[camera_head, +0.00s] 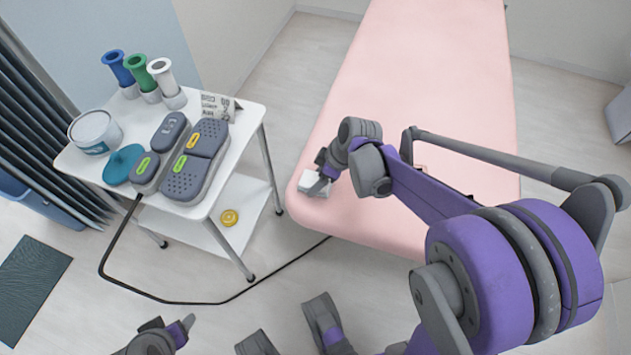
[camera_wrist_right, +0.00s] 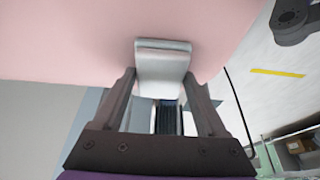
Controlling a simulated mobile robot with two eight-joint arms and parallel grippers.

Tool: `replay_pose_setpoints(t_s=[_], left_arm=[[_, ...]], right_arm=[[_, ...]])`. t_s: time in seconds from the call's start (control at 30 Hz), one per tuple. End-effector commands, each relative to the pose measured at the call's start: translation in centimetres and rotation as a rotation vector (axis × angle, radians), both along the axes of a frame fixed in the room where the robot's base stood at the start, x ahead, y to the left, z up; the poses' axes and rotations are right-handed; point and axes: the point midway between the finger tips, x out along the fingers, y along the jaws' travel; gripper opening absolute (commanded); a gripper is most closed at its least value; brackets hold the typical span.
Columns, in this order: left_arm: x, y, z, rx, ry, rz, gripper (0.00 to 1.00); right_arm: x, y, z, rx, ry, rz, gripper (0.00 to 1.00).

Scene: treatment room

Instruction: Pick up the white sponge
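The white sponge (camera_head: 314,182) is a small pale block at the near left corner of the pink treatment table. My right gripper (camera_head: 326,174) reaches down to it from the right, over the table. In the right wrist view the sponge (camera_wrist_right: 162,65) shows between the tips of my right gripper (camera_wrist_right: 161,78). The fingers are spread about as wide as the sponge, one on each side. A firm grip does not show. Parts of my left arm (camera_head: 160,338) show at the bottom edge; its finger state is unclear.
The pink treatment table (camera_head: 420,70) is otherwise mostly clear. A white trolley (camera_head: 245,120) at left holds blue, green and white cups, a white tub (camera_head: 95,132) and grey devices (camera_head: 195,160). A yellow roll (camera_head: 230,217) is on its lower shelf. A black cable (camera_head: 200,302) crosses the floor.

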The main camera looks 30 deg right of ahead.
Motion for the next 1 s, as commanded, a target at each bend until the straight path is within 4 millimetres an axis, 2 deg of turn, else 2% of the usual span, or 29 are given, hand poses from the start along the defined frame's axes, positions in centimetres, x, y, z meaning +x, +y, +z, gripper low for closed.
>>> replay_pose_setpoints(t_s=[0.03,0.23,0.47,0.57,0.8,1.0], left_arm=[[0.0,0.0,0.0,0.000,0.000,0.000,0.63],[0.0,0.0,0.0,0.000,0.000,0.000,0.63],[0.0,0.0,0.2,0.000,-0.001,0.000,0.63],[-0.1,0.0,0.9,0.000,-0.003,0.000,0.63],[-0.2,0.0,3.0,0.000,-0.010,0.000,0.63],[-0.3,0.0,3.9,0.000,-0.014,0.000,0.63]], right_arm=[[0.0,0.0,0.0,0.000,0.000,0.000,0.46],[0.0,0.0,0.0,0.000,0.000,0.000,0.10],[0.0,0.0,0.4,0.000,0.000,0.000,0.10],[0.0,0.0,1.8,0.000,-0.001,0.000,0.10],[0.0,0.0,6.8,0.000,-0.001,0.000,0.10],[0.0,0.0,9.5,-0.001,-0.001,0.000,0.10]])
